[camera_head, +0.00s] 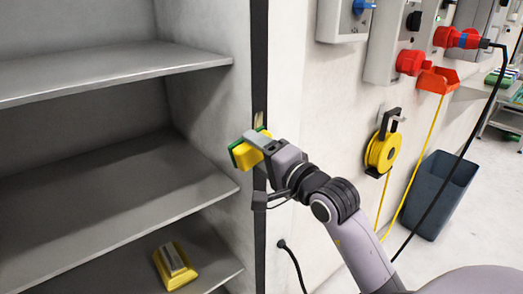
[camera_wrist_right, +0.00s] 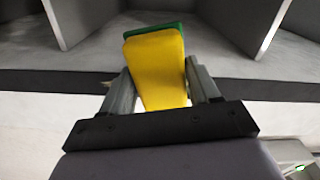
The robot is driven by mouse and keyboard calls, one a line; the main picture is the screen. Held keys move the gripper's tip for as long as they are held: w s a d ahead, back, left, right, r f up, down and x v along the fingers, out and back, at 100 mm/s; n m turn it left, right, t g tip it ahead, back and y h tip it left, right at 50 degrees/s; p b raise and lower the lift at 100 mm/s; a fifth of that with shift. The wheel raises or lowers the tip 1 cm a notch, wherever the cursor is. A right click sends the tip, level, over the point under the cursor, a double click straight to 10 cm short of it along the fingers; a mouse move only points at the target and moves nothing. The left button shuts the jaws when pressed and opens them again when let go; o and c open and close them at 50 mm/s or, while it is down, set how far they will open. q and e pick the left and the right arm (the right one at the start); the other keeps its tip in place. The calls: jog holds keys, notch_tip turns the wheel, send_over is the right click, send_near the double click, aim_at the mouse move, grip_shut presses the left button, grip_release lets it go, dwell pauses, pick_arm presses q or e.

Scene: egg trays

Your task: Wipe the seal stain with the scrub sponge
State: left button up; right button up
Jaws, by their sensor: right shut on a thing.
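The scrub sponge (camera_head: 243,154), yellow with a green scrub face, is held in my right gripper (camera_head: 262,143). It also shows in the right wrist view (camera_wrist_right: 156,72), clamped between both fingers with its green side at the far end. The dark seal (camera_head: 260,60) runs vertically along the edge of the shelved cabinet. A small tan stain (camera_head: 259,119) shows on the seal just above the gripper. The sponge is beside the seal, on its left, below the stain; I cannot tell whether it touches. My left gripper is out of view.
Cabinet shelves (camera_head: 110,72) fill the left side. A yellow block with a grey top (camera_head: 174,264) lies on the lower shelf. Right of the seal, the wall carries electrical boxes (camera_head: 343,20), a yellow cable reel (camera_head: 383,150) and hanging cables. A dark bin (camera_head: 437,195) stands below.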

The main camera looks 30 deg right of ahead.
aim_at(270, 133)
jog(key=shift+r+p, duration=0.85)
jog(key=shift+r, duration=0.55)
jog(key=shift+d+f+b, duration=0.15)
jog(key=shift+d+b, duration=0.2)
jog(key=shift+d, duration=0.1)
jog(key=shift+w+d+b, duration=0.15)
jog(key=shift+d+b, duration=0.25)
jog(key=shift+d, duration=0.7)
jog(key=shift+w+d+f+b, duration=0.1)
jog(key=shift+d+b, duration=0.65)
jog(key=shift+d, duration=0.8)
jog(key=shift+r+p, duration=0.85)
jog(key=shift+r, duration=0.8)
jog(key=shift+a+f+b, duration=0.1)
jog(key=shift+a+b, duration=0.3)
jog(key=shift+a, duration=1.7)
jog(key=shift+s+a+b, duration=0.2)
jog(key=shift+a+b, duration=0.5)
jog(key=shift+a, duration=0.3)
